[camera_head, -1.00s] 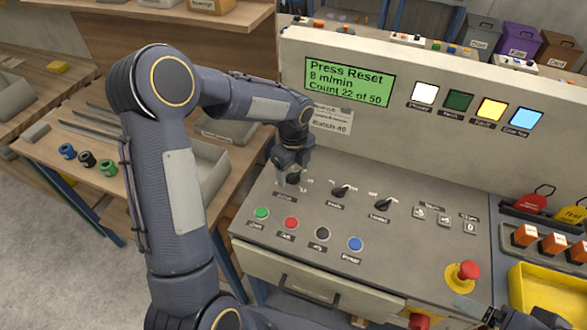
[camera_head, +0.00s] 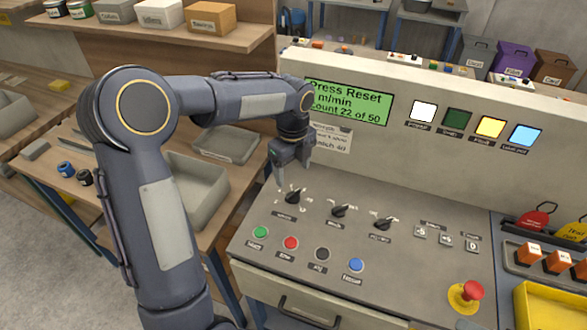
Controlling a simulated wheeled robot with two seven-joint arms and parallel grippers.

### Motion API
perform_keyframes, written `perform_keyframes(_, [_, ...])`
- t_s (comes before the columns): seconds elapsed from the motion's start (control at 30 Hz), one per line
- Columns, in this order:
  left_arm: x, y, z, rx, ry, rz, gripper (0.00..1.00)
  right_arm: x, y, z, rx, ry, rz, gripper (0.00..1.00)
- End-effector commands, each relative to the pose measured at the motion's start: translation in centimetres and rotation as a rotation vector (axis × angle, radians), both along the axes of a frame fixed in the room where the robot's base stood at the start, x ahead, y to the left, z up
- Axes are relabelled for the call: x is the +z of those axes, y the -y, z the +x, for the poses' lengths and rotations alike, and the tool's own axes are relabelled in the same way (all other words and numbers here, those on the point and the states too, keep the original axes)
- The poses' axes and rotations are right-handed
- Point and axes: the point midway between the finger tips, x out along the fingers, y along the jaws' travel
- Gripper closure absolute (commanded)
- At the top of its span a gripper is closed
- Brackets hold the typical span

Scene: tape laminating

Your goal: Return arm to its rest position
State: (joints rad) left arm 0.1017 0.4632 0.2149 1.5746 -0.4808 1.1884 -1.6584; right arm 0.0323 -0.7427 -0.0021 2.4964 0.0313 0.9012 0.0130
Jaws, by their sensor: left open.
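My left arm comes in from the left and bends over to the control panel (camera_head: 395,270). My left gripper (camera_head: 293,175) points down, open and empty, above the leftmost black knob (camera_head: 294,195). Its fingertips look a little above and behind that knob, apart from it. Two more black knobs, the middle one (camera_head: 340,211) and the right one (camera_head: 382,223), stand in the same row. The green display (camera_head: 347,102) reads "Press Reset" and "Count 22 of 50", partly covered by my left wrist. My right gripper does not show.
Green, red, black and blue buttons (camera_head: 356,265) line the panel's front. A red emergency button (camera_head: 472,290) stands at the right. A grey tray (camera_head: 198,192) lies on the wooden table behind my left arm. A yellow bin (camera_head: 530,297) is at the lower right.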

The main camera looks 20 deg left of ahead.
Motion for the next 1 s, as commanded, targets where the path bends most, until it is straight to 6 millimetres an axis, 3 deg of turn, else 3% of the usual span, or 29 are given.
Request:
perform_keyframes(0.23, [0.1, 0.0, -0.1, 0.009, 0.002, -0.001, 0.31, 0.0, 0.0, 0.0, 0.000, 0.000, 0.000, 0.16])
perform_keyframes(0.37, [1.7, -0.4, -1.8, 0.132, 0.028, -0.016, 0.31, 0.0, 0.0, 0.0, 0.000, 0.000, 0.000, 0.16])
perform_keyframes(0.47, [3.9, -0.7, -4.9, 0.357, 0.070, -0.055, 0.31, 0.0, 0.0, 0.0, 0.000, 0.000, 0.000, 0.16])
perform_keyframes(0.67, [7.0, -0.6, -13.4, 0.972, 0.129, -0.227, 0.31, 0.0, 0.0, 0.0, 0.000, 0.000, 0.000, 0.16])
perform_keyframes(0.8, [7.2, 0.3, -18.8, 1.399, 0.115, -0.400, 0.31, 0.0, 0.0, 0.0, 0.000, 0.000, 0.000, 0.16])
perform_keyframes(1.0, [6.0, 2.1, -23.8, 1.848, 0.021, -0.624, 0.31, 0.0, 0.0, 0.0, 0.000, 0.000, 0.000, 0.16])
